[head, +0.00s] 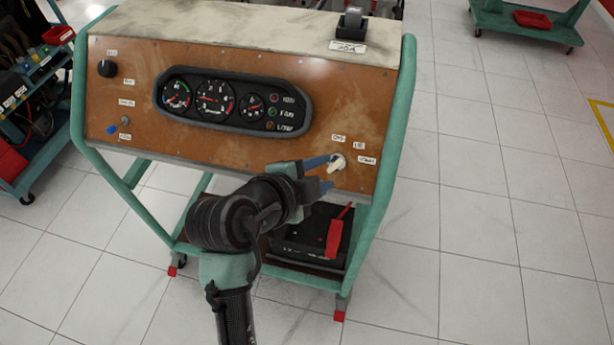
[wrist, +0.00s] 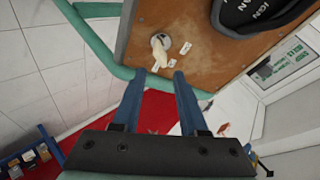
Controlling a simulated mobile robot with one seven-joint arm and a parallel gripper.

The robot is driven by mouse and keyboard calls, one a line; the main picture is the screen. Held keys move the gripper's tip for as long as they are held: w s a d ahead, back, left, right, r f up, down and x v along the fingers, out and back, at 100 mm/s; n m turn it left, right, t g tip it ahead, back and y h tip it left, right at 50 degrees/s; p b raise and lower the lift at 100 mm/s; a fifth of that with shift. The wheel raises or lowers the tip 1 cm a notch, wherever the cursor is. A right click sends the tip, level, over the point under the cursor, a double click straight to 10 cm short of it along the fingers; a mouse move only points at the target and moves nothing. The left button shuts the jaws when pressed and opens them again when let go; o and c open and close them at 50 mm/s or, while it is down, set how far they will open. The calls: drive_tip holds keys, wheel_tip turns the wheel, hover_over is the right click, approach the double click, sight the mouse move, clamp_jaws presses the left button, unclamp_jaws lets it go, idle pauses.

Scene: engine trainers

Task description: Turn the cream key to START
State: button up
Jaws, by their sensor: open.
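The cream key (head: 336,162) sits in a round lock at the lower right of the brown panel (head: 230,145). It also shows in the wrist view (wrist: 160,52), its tab toward the gap between my fingertips. Small white labels stand above and right of it; the right one (head: 368,160) seems to read START. My gripper (head: 325,173) is open and empty, its blue fingers reaching the panel from the left. In the wrist view my gripper (wrist: 158,74) has one fingertip either side of the tab's line, the key slightly beyond the tips. I cannot tell whether they touch.
A gauge cluster (head: 235,104) is above left of the key. A black knob (head: 107,68) and a toggle switch (head: 125,121) are at the panel's left. A green tube frame (head: 397,130) runs close right of the key. A black box with a red part (head: 338,235) sits below.

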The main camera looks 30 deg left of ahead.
drive_tip(key=v, duration=0.5)
drive_tip(key=shift+s+r, duration=0.15)
drive_tip(key=shift+s, duration=0.15)
drive_tip(key=w+d+r+n+t+y+p, duration=0.1)
drive_tip(key=w+d+r+n+t+p, duration=0.15)
drive_tip(key=r, duration=0.75)
drive_tip(key=w+d+r+n+t+p, duration=0.1)
drive_tip(key=w+d+r+n+t, duration=0.15)
drive_tip(key=r, duration=0.75)
drive_tip(key=w+d+r+n+t+y+p, duration=0.1)
drive_tip(key=w+d+r+n+t+p, duration=0.15)
drive_tip(key=r, duration=0.75)
drive_tip(key=s+d+r+n+t+p, duration=0.1)
drive_tip(key=s+d+r+t, duration=0.3)
drive_tip(key=r, duration=0.8)
drive_tip(key=s+d+r+n+t+p, duration=0.1)
drive_tip(key=s+d+r+n+t, duration=0.3)
drive_tip(key=r, duration=0.8)
drive_tip(key=shift+s+d+t+h, duration=0.35)
drive_tip(key=shift+d+h, duration=0.05)
drive_tip(key=shift+d, duration=0.05)
drive_tip(key=shift+f, duration=0.1)
